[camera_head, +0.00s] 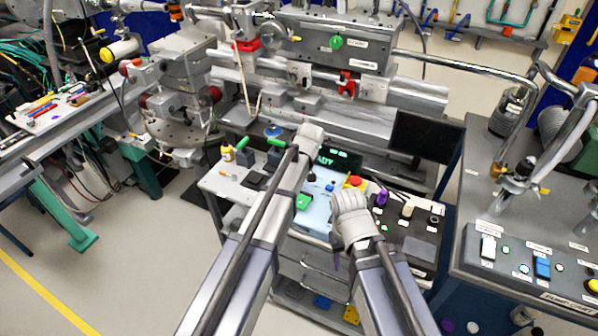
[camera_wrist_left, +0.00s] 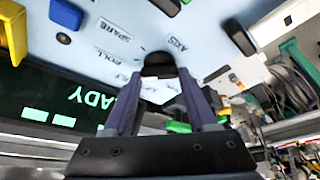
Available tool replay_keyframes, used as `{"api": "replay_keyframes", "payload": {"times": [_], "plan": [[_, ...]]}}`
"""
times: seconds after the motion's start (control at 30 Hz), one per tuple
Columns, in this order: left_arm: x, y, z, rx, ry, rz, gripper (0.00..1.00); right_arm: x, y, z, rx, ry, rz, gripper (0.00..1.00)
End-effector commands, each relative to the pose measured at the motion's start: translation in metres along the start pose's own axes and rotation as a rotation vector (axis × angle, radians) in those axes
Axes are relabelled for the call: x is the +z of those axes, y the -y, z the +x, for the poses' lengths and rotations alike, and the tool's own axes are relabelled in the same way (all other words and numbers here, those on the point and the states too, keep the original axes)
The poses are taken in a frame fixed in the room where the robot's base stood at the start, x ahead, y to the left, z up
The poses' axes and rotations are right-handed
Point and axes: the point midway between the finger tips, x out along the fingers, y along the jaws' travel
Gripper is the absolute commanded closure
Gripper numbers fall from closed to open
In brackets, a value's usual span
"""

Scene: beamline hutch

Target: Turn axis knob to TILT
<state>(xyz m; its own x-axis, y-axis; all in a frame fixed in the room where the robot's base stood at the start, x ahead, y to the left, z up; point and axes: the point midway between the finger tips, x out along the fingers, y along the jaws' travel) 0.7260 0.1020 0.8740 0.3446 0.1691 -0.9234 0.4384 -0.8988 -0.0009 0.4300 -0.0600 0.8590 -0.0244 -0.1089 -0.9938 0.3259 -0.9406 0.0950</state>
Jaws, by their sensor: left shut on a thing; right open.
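The axis knob (camera_wrist_left: 158,62) is dark and round, on a pale panel next to the printed word AXIS in the left wrist view. My left gripper (camera_wrist_left: 162,84) has its two fingers on either side of the knob and is shut on it. Labels SPARE and ROLL show beside it; other labels are partly covered, and I cannot read where the knob points. In the head view the pale blue console (camera_head: 318,212) lies under my arms, and my left arm hides the knob. My right gripper (camera_head: 348,202) is open over the console's right side; its fingertips are hard to make out.
A dark display with green READY text (camera_head: 340,159) stands behind the console.

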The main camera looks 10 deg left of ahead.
Motion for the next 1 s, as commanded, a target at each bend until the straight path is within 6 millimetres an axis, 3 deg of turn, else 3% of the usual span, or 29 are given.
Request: {"api": "replay_keyframes", "payload": {"times": [0.5,1.0], "plan": [[-0.001,-0.003,0.0005,-0.138,0.001,-0.334,0.98,0.0,0.0,0.0,0.0,0.0,0.0,0.5],[-0.0002,-0.0029,0.0003,-0.173,0.003,-0.421,0.98,0.0,0.0,0.0,0.0,0.0,0.0,0.5]]}}
